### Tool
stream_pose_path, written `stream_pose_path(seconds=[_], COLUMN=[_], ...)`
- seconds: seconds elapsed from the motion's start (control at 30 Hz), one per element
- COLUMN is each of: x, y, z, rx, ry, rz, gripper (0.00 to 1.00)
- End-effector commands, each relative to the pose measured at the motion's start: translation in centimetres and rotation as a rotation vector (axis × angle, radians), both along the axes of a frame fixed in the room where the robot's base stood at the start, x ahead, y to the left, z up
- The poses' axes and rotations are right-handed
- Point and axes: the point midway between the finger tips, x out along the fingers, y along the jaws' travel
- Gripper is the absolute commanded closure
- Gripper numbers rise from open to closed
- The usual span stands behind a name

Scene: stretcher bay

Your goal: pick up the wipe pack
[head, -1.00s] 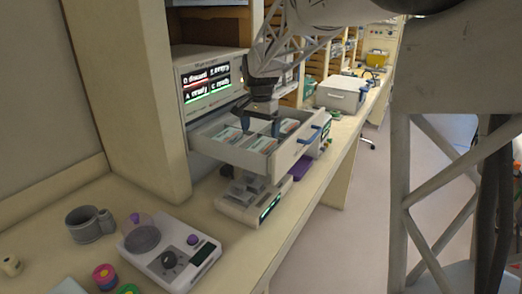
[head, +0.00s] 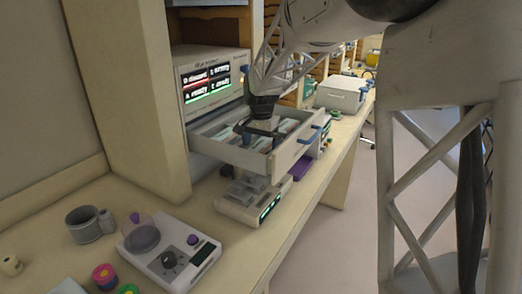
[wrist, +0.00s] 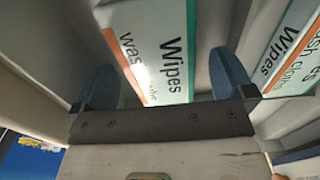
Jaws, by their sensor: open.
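A white wipe pack (wrist: 160,45) with teal and orange edges and the word "Wipes" lies under my gripper (wrist: 166,82) in the wrist view. The two blue fingers stand apart, one on each side of the pack, and grip nothing. Contact with the pack cannot be told. A second, similar pack (wrist: 292,55) lies to the right, outside the fingers. In the head view my gripper (head: 259,141) points down into an open white drawer (head: 285,163) holding several packs. My gripper and wrist partly hide the packs there.
The drawer walls stand close around my gripper. A display (head: 207,83) stands behind the drawer, and a white device (head: 252,204) sits below it. On the counter are a grey mug (head: 84,225) and a scale-like device (head: 170,252). A white box (head: 342,94) stands farther back.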

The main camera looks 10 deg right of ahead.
Motion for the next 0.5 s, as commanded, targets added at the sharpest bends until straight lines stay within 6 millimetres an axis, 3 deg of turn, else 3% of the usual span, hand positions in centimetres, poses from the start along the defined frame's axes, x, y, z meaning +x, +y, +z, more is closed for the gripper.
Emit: stream_pose_path(seconds=[0.17,0.5], x=[-0.03,-0.02], y=[0.01,0.02], z=[-1.19,-1.29], rx=[0.000,0.000], ry=[0.000,0.000], rz=[0.000,0.000], gripper=[0.00,0.00])
